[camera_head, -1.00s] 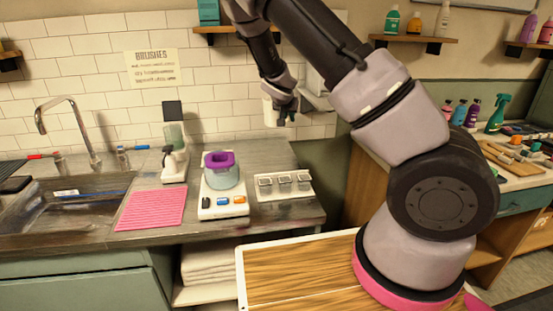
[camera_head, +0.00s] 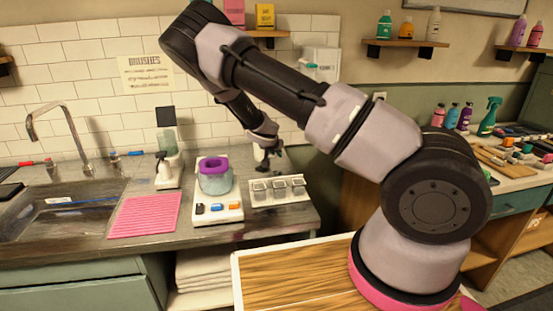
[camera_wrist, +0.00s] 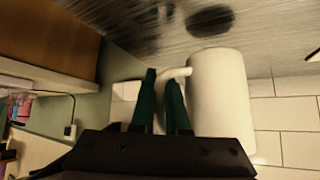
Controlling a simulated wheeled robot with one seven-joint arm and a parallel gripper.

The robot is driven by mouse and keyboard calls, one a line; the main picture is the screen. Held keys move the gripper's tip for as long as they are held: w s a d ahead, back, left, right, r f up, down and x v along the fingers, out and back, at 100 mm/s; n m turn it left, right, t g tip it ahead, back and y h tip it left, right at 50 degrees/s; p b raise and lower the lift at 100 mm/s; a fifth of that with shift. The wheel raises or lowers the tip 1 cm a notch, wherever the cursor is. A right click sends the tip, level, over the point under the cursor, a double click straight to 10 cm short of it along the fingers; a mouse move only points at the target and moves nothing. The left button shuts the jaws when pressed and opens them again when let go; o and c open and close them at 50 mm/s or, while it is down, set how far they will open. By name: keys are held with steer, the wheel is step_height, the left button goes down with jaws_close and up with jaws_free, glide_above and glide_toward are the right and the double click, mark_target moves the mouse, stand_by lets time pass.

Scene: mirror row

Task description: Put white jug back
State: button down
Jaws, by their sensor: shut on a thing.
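The white jug (camera_wrist: 222,105) fills the right of centre in the wrist view. My gripper (camera_wrist: 163,78) is shut on its handle (camera_wrist: 178,74), with the jug body to the right of the fingers. In the head view my gripper (camera_head: 268,153) is low over the back of the counter, behind the metal-cup rack. Only a small pale part of the jug (camera_head: 259,153) shows there; the arm and gripper hide the rest. I cannot tell whether the jug's base touches the counter.
The rack with small metal cups (camera_head: 278,189) stands in front of my gripper. A scale (camera_head: 219,207) bearing a purple-rimmed bowl (camera_head: 215,176) is to its left. A pump bottle (camera_head: 164,172) and pink mat (camera_head: 145,215) are farther left. A white wall box (camera_head: 321,64) hangs above.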

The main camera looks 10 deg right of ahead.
steer(key=shift+f, duration=1)
steer(key=shift+f, duration=0.15)
steer(key=c, duration=0.9)
jaws_free()
